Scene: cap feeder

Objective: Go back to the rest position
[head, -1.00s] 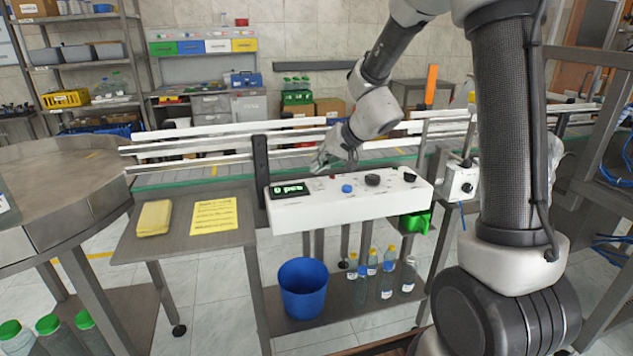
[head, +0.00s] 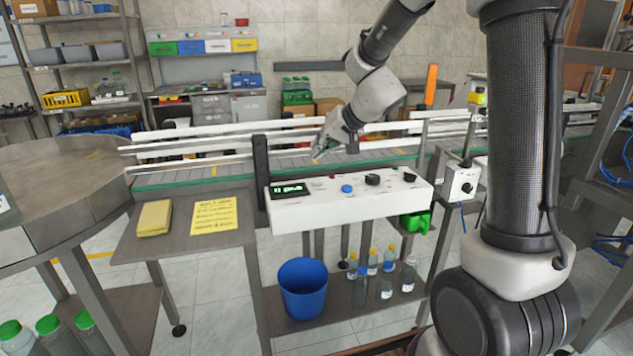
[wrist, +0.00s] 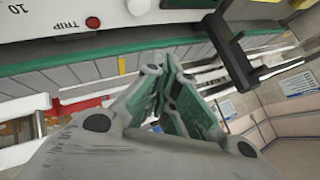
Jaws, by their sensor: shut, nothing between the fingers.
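The control box carries a lit green display (head: 291,189), a blue button (head: 347,188) and dark knobs. In the wrist view part of the box shows at the top, with the label TRIP beside a red button (wrist: 92,22).
The conveyor (head: 215,170) with white rails runs behind the box. A side table (head: 178,236) with a yellow cloth (head: 154,218) and a yellow sheet (head: 214,215) stands left. A blue bin (head: 303,288) and several bottles (head: 387,279) are on the lower shelf. An orange post (head: 431,84) stands behind.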

